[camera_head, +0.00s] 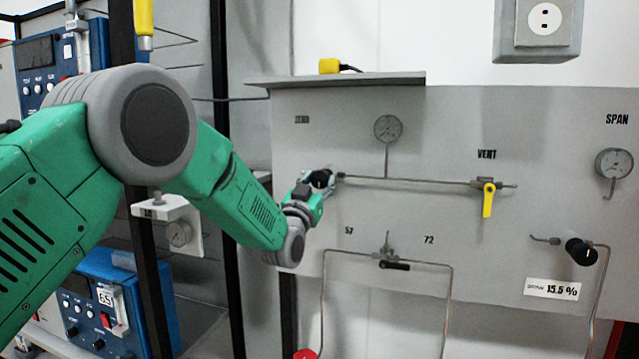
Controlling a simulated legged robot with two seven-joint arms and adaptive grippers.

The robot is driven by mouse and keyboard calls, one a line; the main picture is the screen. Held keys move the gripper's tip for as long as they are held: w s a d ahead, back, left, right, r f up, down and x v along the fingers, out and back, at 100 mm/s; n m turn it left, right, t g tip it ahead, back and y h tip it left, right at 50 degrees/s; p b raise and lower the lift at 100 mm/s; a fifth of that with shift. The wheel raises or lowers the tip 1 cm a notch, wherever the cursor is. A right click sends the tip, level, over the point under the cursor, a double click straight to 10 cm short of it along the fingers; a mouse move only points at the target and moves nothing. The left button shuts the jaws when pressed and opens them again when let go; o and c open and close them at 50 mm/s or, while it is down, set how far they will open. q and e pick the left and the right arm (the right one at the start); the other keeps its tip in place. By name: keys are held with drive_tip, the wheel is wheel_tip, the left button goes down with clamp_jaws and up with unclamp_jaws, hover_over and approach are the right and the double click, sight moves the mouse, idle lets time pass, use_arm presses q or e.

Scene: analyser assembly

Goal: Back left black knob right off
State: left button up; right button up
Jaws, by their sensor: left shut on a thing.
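My left gripper (318,184) reaches in from the left to the grey panel and is shut on a black knob (321,178) at the left end of a horizontal pipe. The gripper hides part of this knob. The knob sits below a faint label at the panel's upper left. Another black knob (581,251) is on the right of the panel, above a label reading 15.5 %, with nothing touching it. My right gripper does not show.
A yellow lever valve (488,198) is below the VENT label. Gauges (388,128) (613,163) stand out from the panel (450,120). A black-handled valve (394,265) sits on lower pipes. Blue instruments (105,310) stand at the left. A shelf (345,80) juts out above.

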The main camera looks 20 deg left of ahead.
use_arm(q)
drive_tip(key=shift+r, duration=0.15)
drive_tip(key=o, duration=1.1)
drive_tip(key=shift+o, duration=0.2)
drive_tip(key=shift+w+f, duration=0.2)
drive_tip(key=shift+w, duration=0.05)
drive_tip(key=shift+s, duration=0.1)
drive_tip(key=d+v, duration=0.1)
drive_tip(key=v, duration=1)
drive_tip(key=shift+s+a+f, duration=0.3)
drive_tip(key=shift+s+a, duration=0.05)
drive_tip(key=shift+a, duration=0.1)
